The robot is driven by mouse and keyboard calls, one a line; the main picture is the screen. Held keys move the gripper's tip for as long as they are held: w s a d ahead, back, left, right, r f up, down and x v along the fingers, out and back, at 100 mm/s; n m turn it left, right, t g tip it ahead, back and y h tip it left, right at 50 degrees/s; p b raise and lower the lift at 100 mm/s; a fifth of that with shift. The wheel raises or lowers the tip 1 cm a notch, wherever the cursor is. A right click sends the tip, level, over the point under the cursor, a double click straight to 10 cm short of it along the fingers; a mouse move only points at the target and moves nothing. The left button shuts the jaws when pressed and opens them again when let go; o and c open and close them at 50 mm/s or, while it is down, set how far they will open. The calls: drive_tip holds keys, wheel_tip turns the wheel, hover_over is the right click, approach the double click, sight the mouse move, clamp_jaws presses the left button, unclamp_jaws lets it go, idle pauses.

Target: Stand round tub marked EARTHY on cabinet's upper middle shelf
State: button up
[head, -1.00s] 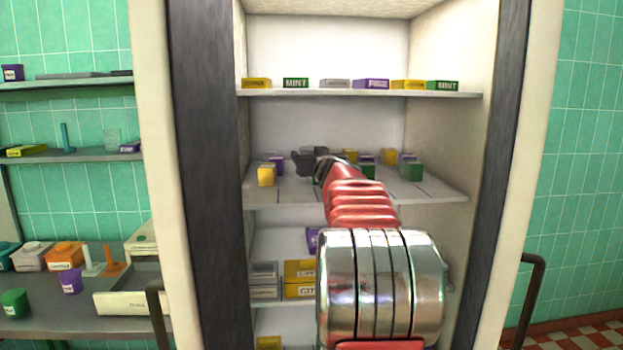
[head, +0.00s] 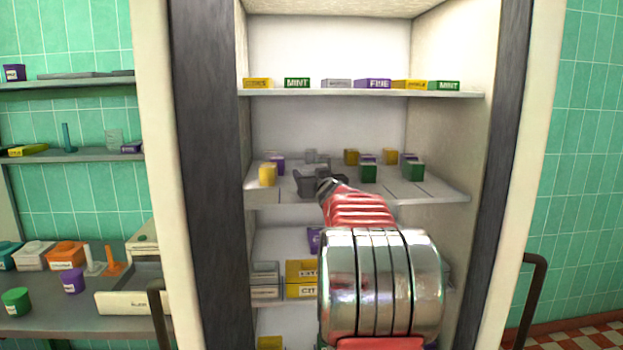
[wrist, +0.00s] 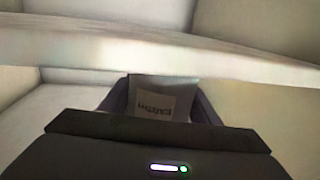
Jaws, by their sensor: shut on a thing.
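In the wrist view my gripper (wrist: 160,105) is shut on a grey tub (wrist: 150,86). The tub's pale label appears upside down there and seems to read EARTHY, though it is dim and small. In the head view my gripper (head: 308,182) is dark, at the front left-middle part of the cabinet's upper middle shelf (head: 435,190). The tub cannot be clearly told apart from the gripper there. Whether the tub touches the shelf cannot be told.
On this shelf a yellow container (head: 268,174) stands left of my gripper, and green ones (head: 368,173) (head: 413,171) stand right. Grey containers (head: 318,157) stand behind it. The shelf above (head: 360,94) holds a row of boxes. Dark cabinet sides flank the opening.

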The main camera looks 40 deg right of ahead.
drive_tip(key=shift+f, duration=0.4)
drive_tip(key=o, duration=1.2)
drive_tip(key=shift+s+a, duration=0.15)
drive_tip(key=shift+s, duration=0.1)
drive_tip(key=shift+v, duration=5.75)
